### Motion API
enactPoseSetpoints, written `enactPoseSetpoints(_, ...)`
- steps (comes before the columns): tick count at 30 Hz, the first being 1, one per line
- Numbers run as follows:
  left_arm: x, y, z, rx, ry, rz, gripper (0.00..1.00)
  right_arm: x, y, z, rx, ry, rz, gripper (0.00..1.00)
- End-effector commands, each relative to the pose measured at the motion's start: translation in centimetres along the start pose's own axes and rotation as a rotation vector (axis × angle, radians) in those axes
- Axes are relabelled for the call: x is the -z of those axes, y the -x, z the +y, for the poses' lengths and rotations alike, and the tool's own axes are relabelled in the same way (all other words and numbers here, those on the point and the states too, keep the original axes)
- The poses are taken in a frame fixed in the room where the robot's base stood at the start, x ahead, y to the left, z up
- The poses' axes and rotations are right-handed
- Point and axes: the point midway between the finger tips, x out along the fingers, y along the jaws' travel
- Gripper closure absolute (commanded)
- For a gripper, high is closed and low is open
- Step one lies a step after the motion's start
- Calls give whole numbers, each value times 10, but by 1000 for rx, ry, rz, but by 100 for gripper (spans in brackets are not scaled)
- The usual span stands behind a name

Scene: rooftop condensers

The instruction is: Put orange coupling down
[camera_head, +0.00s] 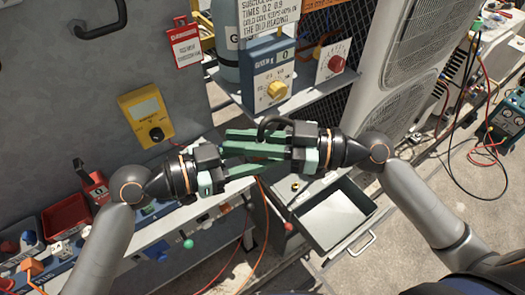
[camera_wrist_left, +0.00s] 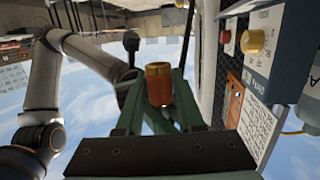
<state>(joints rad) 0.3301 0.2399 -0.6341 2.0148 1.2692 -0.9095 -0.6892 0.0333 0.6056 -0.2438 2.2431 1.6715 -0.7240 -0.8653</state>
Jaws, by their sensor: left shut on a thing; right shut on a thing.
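The orange coupling (camera_wrist_left: 159,84) is a short copper-orange cylinder with a wider rim, between the green fingers of my left gripper (camera_wrist_left: 160,98) in the left wrist view. In the head view the arms meet fingers to fingers, and I cannot pick out the coupling among them. My left gripper (camera_head: 280,153) reaches in from the left and is shut on the coupling. My right gripper (camera_head: 232,145) reaches in from the right, its green fingers overlapping the left ones. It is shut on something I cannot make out. A black curved piece (camera_head: 274,124) shows beside the fingers.
An open grey drawer (camera_head: 337,220) is below right of the grippers. A small brass-coloured piece (camera_head: 295,186) shows near it. A blue box with a yellow knob (camera_head: 277,90) stands behind. A yellow meter (camera_head: 147,117) and a red bin (camera_head: 66,216) are at left.

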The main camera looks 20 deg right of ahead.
Motion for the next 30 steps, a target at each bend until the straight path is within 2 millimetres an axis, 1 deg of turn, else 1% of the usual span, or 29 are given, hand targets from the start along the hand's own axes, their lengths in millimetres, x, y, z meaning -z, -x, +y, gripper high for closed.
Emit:
enactPoseSetpoints(2,0,0,0,0,0,0,100,0,0,0,-1,1,1,100)
enactPoseSetpoints(3,0,0,0,0,0,0,100,0,0,0,-1,1,1,79)
enactPoseSetpoints(9,0,0,0,0,0,0,100,0,0,0,-1,0,1,57)
enactPoseSetpoints(12,0,0,0,0,0,0,100,0,0,0,-1,0,0,48)
enactPoseSetpoints(19,0,0,0,0,0,1,100,0,0,0,-1,0,0,48)
enactPoseSetpoints(22,0,0,0,0,0,1,100,-1,4,0,-1,-2,-1,48)
enactPoseSetpoints(26,0,0,0,0,0,1,100,-2,19,1,-3,-4,-3,48)
enactPoseSetpoints(30,0,0,0,0,0,1,100,-2,43,1,-4,-5,-3,48)
